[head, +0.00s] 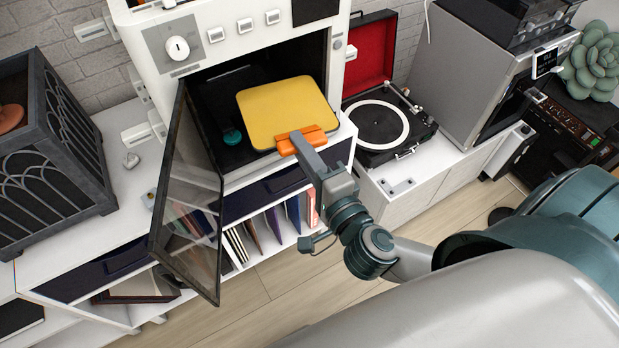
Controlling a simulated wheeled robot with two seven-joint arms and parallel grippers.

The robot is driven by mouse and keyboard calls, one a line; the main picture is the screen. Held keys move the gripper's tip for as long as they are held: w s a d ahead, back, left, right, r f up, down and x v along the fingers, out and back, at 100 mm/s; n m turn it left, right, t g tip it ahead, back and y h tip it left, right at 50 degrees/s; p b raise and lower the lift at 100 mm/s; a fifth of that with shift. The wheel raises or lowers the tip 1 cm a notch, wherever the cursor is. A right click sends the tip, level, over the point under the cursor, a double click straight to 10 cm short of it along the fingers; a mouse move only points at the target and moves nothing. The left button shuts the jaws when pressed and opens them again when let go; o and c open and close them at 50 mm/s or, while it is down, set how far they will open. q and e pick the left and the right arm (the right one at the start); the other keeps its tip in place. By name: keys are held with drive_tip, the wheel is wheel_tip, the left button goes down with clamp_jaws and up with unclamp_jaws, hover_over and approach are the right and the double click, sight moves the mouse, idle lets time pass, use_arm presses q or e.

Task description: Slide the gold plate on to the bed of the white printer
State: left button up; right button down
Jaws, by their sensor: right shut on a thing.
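The gold plate (283,110) is a flat yellow square with an orange grip tab (300,138) at its front edge. The white printer (216,34) stands on the white cabinet, with its glass door (190,200) swung open to the left. My right gripper (300,142) is shut on the orange tab. The plate is at the printer's opening, its far part inside the dark chamber (225,85). The bed is mostly hidden, and I cannot tell whether the plate touches it. A small teal knob (232,137) shows left of the plate. My left gripper is out of view.
A turntable (382,127) with a red lid stands right of the printer. A grey machine (470,75) is further right. A dark lantern-like case (45,160) stands at the left. Shelves with records (262,232) are below the printer.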

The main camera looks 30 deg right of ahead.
idle(0.4)
drive_tip(key=shift+s+f+p, duration=0.1)
drive_tip(key=shift+f+p, duration=0.2)
drive_tip(key=shift+p, duration=0.2)
drive_tip(key=s+f+n+y+p, duration=0.2)
drive_tip(key=s+f+y+p, duration=0.1)
drive_tip(key=f, duration=0.4)
drive_tip(key=shift+s+a+p, duration=0.25)
drive_tip(key=shift+s+p, duration=0.65)
drive_tip(key=shift+w+f, duration=0.1)
drive_tip(key=shift+w, duration=0.05)
